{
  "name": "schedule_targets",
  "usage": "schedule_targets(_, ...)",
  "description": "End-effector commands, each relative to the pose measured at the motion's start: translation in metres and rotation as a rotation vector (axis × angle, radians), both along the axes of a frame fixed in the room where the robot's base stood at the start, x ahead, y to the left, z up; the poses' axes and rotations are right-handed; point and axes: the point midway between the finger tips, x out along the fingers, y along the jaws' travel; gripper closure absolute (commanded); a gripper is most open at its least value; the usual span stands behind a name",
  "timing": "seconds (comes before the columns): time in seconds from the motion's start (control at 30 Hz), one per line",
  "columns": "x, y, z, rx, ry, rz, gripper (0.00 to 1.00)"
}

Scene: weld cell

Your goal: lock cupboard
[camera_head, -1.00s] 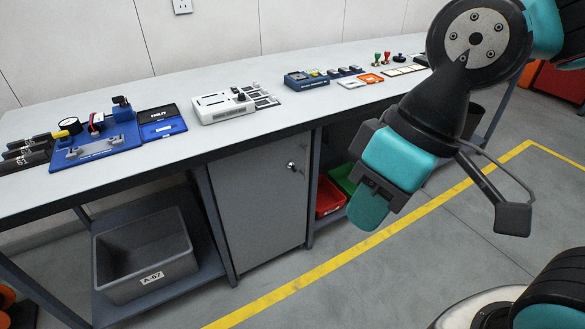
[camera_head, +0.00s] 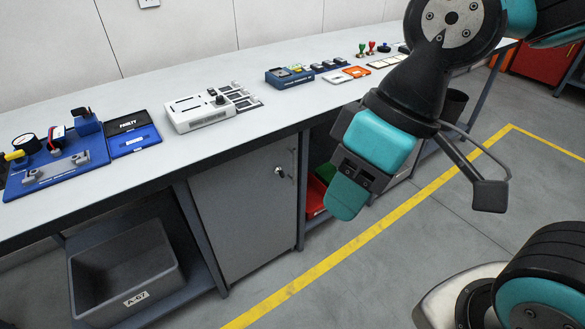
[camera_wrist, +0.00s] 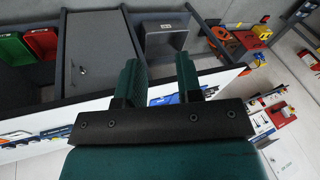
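The grey cupboard (camera_head: 240,215) is set under the workbench, and its door looks shut. A small round silver lock (camera_head: 279,171) sits near the door's upper right edge, beside a handle; whether a key is in it is too small to tell. The cupboard also shows in the wrist view (camera_wrist: 100,35), with the lock (camera_wrist: 82,69) as a small bright spot. My gripper (camera_head: 347,198) is to the right of the cupboard door and apart from it. In the wrist view its two green fingers (camera_wrist: 160,75) stand apart with nothing between them.
The workbench (camera_head: 200,150) carries fixtures, a white device (camera_head: 200,110) and small parts. A grey bin (camera_head: 125,270) stands on the lower shelf left of the cupboard; red and green bins (camera_head: 317,190) are right of it. The floor in front is clear, with a yellow line (camera_head: 370,235).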

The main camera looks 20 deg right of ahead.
Motion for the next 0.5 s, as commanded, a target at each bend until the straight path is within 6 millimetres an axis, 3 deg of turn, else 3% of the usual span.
schedule_targets(0.17,0.026,0.018,-0.049,0.103,-0.064,0.065,0.67)
schedule_targets(0.33,0.080,0.051,-0.122,0.320,-0.241,0.159,0.67)
schedule_targets(0.5,0.145,0.066,-0.188,0.519,-0.489,0.164,0.67)
